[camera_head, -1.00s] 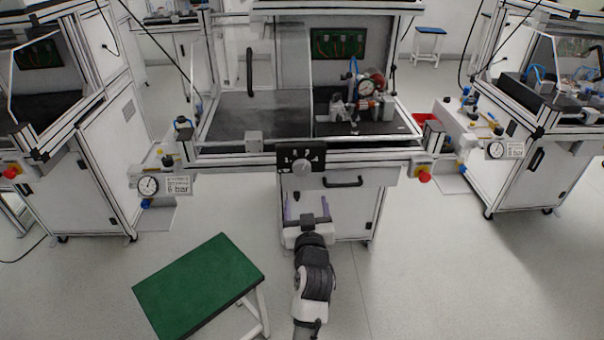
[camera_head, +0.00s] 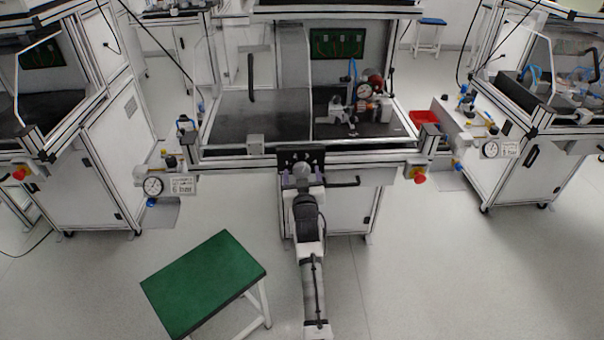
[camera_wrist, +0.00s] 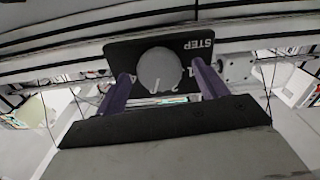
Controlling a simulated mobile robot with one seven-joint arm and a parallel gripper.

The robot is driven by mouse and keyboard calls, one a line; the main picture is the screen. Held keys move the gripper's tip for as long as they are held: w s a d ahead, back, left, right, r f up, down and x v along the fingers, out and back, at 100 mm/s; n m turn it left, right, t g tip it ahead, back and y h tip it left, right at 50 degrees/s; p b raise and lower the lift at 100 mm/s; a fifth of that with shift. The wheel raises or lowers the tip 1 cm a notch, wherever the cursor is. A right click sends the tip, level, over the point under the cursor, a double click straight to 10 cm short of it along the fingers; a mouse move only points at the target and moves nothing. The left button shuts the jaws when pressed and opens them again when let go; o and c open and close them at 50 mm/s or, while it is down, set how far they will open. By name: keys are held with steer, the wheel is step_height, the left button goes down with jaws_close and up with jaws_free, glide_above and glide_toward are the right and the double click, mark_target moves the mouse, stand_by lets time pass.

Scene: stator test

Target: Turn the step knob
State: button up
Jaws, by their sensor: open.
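The step knob is a round grey dial (camera_wrist: 160,71) on a black panel (camera_wrist: 198,46) marked STEP, with numbers partly hidden behind the knob. In the head view the knob (camera_head: 302,170) sits at the front edge of the workstation. My gripper (camera_wrist: 161,82) is open, with one purple finger on each side of the knob. A small gap seems to show at each side; I cannot tell whether either finger touches it. In the head view my gripper (camera_head: 302,179) is right at the panel, and its body hides part of it.
A door handle (camera_head: 343,182) is close to the right of my gripper. A green-topped stool (camera_head: 205,283) stands at the lower left. The floor to the right is clear.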

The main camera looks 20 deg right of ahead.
steer(key=shift+c, duration=0.3)
steer(key=c, duration=0.9)
steer(key=shift+m, duration=0.3)
steer(key=shift+a+f+m+b, duration=0.1)
steer(key=shift+m+b, duration=0.25)
steer(key=shift+m, duration=1.35)
steer(key=m, duration=0.4)
steer(key=shift+m, duration=0.4)
